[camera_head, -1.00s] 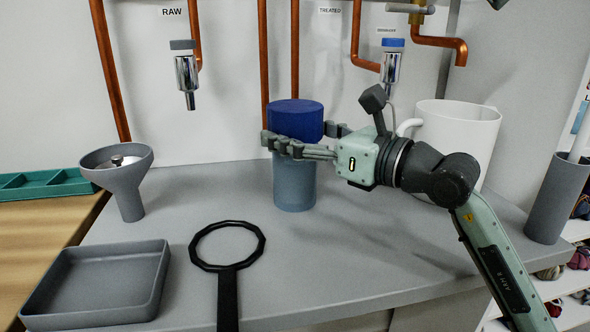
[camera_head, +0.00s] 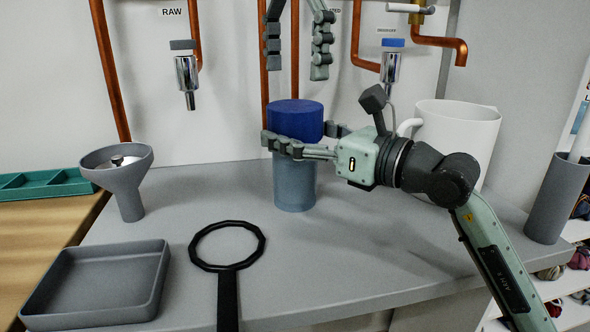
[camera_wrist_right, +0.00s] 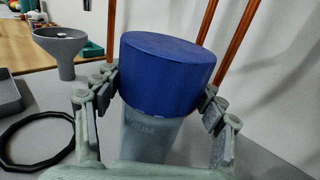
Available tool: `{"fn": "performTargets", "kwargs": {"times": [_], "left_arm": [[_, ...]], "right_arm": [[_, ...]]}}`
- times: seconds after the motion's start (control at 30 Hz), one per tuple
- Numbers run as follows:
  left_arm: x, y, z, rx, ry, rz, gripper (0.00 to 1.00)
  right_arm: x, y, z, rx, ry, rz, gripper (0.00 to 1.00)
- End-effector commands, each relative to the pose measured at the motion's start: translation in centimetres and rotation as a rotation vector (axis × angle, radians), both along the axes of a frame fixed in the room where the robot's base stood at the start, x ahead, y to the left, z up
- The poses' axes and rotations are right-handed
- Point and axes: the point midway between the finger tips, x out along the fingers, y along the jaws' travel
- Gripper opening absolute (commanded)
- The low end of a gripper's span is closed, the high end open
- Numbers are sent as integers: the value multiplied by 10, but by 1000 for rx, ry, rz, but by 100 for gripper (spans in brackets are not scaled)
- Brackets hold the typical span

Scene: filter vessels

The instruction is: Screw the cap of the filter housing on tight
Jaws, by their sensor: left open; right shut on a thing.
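The filter housing (camera_head: 294,186) stands upright on the grey counter, a translucent grey-blue cylinder. Its blue cap (camera_head: 295,119) sits on top; in the right wrist view the cap (camera_wrist_right: 166,72) shows between the fingers and the housing body (camera_wrist_right: 150,134) below it. My right gripper (camera_head: 305,139) comes from the right and is shut around the housing just below the cap. My left gripper (camera_head: 295,60) is open and empty, fingers pointing down, above the cap and clear of it. The cap's thread is hidden.
A black ring wrench (camera_head: 228,284) lies on the counter in front. A grey tray (camera_head: 150,285) and a funnel (camera_head: 128,182) stand left. A white jug (camera_head: 465,130) stands behind my right arm, a grey cylinder (camera_head: 556,200) far right. Taps (camera_head: 187,75) hang on the wall.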

Motion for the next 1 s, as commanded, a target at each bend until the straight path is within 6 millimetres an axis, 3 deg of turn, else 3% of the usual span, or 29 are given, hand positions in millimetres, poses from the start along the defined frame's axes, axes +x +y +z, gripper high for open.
{"fn": "performTargets", "kwargs": {"times": [0.27, 0.7, 1.0], "left_arm": [[0, 0, -7, -1, 1, -3, 89], [0, 0, -69, -1, 0, -3, 89], [0, -1, -80, -2, 0, -3, 89]], "right_arm": [[0, 0, 0, 0, 0, 0, 0], [0, 0, 0, 0, 0, 0, 0], [0, 0, 0, 0, 0, 0, 0]]}}
